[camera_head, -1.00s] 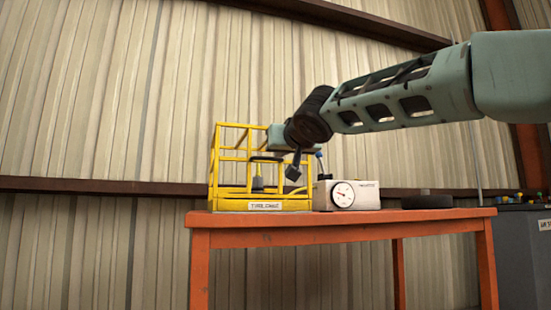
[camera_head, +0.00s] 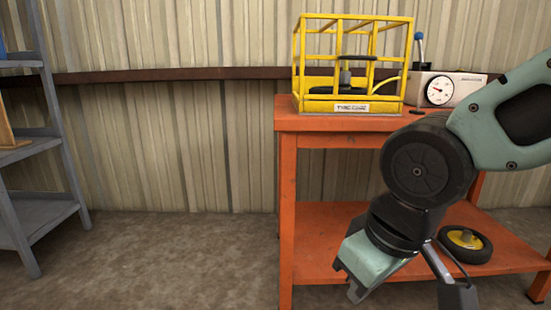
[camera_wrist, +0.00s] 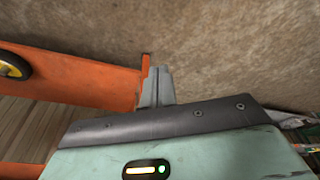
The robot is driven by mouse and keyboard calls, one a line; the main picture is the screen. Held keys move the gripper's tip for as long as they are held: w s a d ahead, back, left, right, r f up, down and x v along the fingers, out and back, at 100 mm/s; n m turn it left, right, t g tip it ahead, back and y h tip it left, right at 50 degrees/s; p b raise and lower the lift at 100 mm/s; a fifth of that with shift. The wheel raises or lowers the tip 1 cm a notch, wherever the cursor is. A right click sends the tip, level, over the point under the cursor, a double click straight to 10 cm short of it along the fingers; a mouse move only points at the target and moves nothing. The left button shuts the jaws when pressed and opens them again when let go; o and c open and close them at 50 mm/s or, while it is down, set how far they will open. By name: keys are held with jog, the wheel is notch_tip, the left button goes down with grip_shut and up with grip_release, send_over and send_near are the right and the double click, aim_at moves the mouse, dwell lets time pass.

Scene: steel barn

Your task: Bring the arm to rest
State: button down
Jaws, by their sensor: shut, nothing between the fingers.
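My gripper (camera_head: 352,286) hangs low in front of the orange table, pointing down and to the left, with my arm bent above it at the right of the head view. In the wrist view the fingers of my gripper (camera_wrist: 157,84) are together with nothing between them. The floor and the edge of the orange lower shelf lie beyond them. The fingertips look apart from the shelf, though the exact gap is hard to tell.
The orange table (camera_head: 330,123) carries a yellow cage (camera_head: 350,105) and a white gauge box (camera_head: 462,88). A wheel (camera_head: 465,244) lies on its lower shelf. A grey shelf unit (camera_head: 40,212) stands at the left. The floor (camera_head: 180,260) between is clear.

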jog(key=s+d+f+g+p, duration=0.1)
jog(key=s+d+g+p, duration=0.1)
jog(key=s, duration=0.6)
notch_tip(320, 180, up, 37)
jog(key=s+n+p, duration=0.1)
jog(key=p, duration=3.7)
jog(key=shift+d+h, duration=0.3)
jog(key=shift+h, duration=0.1)
